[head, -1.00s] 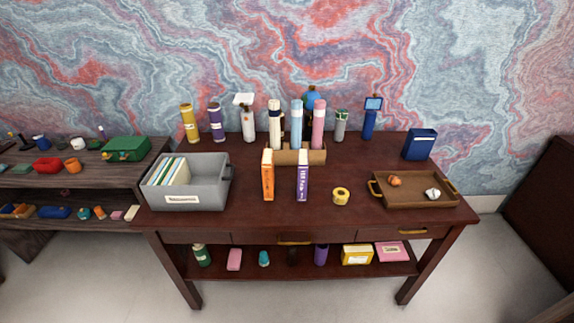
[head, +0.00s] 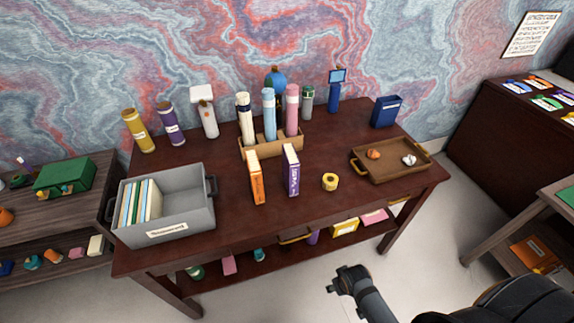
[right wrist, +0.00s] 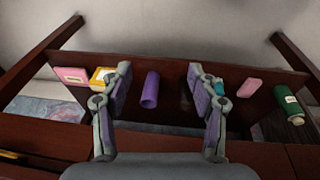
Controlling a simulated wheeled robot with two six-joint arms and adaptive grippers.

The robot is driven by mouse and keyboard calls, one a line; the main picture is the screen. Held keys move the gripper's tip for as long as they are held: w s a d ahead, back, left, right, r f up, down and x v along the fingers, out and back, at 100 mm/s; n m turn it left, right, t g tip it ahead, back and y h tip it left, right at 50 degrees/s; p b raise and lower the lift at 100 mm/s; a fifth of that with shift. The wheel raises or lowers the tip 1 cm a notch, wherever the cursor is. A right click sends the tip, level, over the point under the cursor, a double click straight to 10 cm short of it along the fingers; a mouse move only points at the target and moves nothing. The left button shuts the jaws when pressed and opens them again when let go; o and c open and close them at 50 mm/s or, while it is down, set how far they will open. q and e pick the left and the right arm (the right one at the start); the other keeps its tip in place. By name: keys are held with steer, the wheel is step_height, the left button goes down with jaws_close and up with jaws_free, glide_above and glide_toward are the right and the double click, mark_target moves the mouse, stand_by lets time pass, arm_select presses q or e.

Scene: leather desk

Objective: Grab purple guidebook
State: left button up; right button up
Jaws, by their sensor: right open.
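The purple guidebook (head: 291,170) stands upright on the dark red desk, its lettered spine facing me. It is just right of an orange book (head: 256,178), with a gap between them. My right gripper (right wrist: 157,78) is open and empty in the right wrist view, its fingers apart in front of the desk's lower shelf. The guidebook is not in the right wrist view. In the head view a dark part of my right arm shows at the lower right, in front of the desk and well apart from the guidebook. My left gripper is not in view.
A wooden holder (head: 245,147) with tall bottles stands behind the books. A grey bin (head: 195,217) of files is at left, yellow tape (head: 330,182) and a brown tray (head: 400,172) at right. The desktop in front of the books is clear. The lower shelf holds a purple cylinder (right wrist: 150,90).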

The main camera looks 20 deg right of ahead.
steer(key=w+a+r+t+p, duration=0.15)
steer(key=w+r, duration=0.25)
steer(key=r, duration=0.7)
steer(key=w+r+p, duration=0.2)
steer(key=w+r, duration=0.2)
steer(key=r, duration=0.7)
steer(key=m, duration=0.1)
glide_toward(291, 154)
steer(key=shift+w+d+f+y+p, duration=0.1)
steer(key=shift+d+f+y+p, duration=0.15)
steer(key=shift+f, duration=0.25)
steer(key=shift+w+d+f+y+p, duration=0.1)
steer(key=shift+d+f+y+p, duration=0.1)
steer(key=shift+f, duration=0.3)
steer(key=shift+s+f, duration=0.1)
steer(key=p+x, duration=0.1)
steer(key=x, duration=0.4)
steer(key=shift+w+f+p, duration=0.3)
steer(key=shift+f+p, duration=0.1)
steer(key=shift+p, duration=0.1)
steer(key=x, duration=0.4)
steer(key=shift+w+f+p, duration=0.1)
steer(key=shift+w+p, duration=0.1)
steer(key=shift+p, duration=0.1)
steer(key=shift+s+t, duration=0.1)
steer(key=shift+t, duration=0.15)
steer(key=c, duration=0.4)
jaws_close()
